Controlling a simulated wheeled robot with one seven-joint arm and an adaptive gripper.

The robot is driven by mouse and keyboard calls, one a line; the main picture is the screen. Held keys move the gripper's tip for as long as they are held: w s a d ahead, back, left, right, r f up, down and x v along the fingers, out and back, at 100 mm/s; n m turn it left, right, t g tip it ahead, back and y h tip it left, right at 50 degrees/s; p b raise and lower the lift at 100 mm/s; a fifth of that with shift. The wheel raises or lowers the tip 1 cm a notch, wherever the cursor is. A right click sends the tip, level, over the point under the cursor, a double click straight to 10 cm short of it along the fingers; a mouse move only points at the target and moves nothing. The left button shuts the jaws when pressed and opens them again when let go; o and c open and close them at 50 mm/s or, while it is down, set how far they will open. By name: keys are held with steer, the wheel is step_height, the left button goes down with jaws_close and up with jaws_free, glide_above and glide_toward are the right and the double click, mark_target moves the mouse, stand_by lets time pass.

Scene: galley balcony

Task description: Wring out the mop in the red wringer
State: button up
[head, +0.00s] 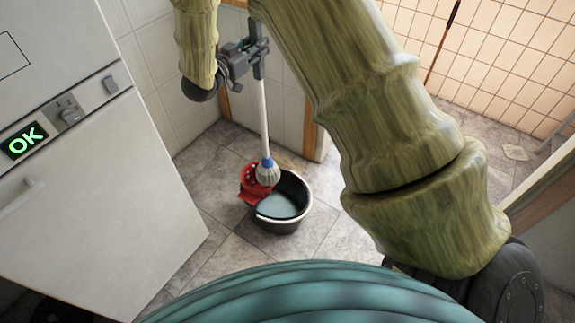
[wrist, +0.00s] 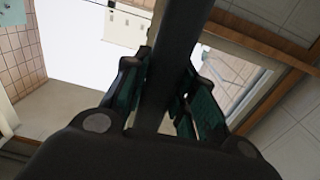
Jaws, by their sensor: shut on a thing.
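The mop (head: 263,115) has a white pole with a dark upper grip and stands nearly upright in the head view. Its pale head (head: 267,174), under a blue collar, is at the red wringer (head: 254,184) on the bucket's left rim. I cannot tell how deep it sits in the wringer. The dark bucket (head: 277,226) stands on the floor with bluish water in it. My gripper (head: 256,55) is shut on the dark upper part of the mop pole. In the wrist view the dark pole (wrist: 172,55) runs between my gripper's fingers (wrist: 160,100).
A white appliance (head: 105,190) with a green OK display stands at the left. A tiled wall corner with a wooden post (head: 314,138) is close behind the bucket. Grey floor tiles (head: 330,225) are clear to the right of the bucket.

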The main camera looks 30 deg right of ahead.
steer(key=shift+w+a, duration=0.4)
steer(key=shift+w, duration=0.5)
steer(key=shift+w+a, duration=0.45)
steer(key=shift+w, duration=0.4)
steer(key=shift+w+a, duration=0.4)
steer(key=shift+w, duration=0.5)
step_height(320, 180, down, 11)
steer(key=b, duration=0.4)
steer(key=shift+r+b, duration=0.2)
steer(key=shift+b, duration=0.1)
stand_by(0.4)
steer(key=shift+s+f, duration=0.2)
steer(key=shift+f, duration=0.2)
stand_by(1.4)
step_height(320, 180, up, 11)
steer(key=p, duration=0.6)
steer(key=shift+w+p, duration=0.15)
steer(key=shift+p, duration=0.15)
steer(key=shift+r, duration=0.15)
stand_by(0.4)
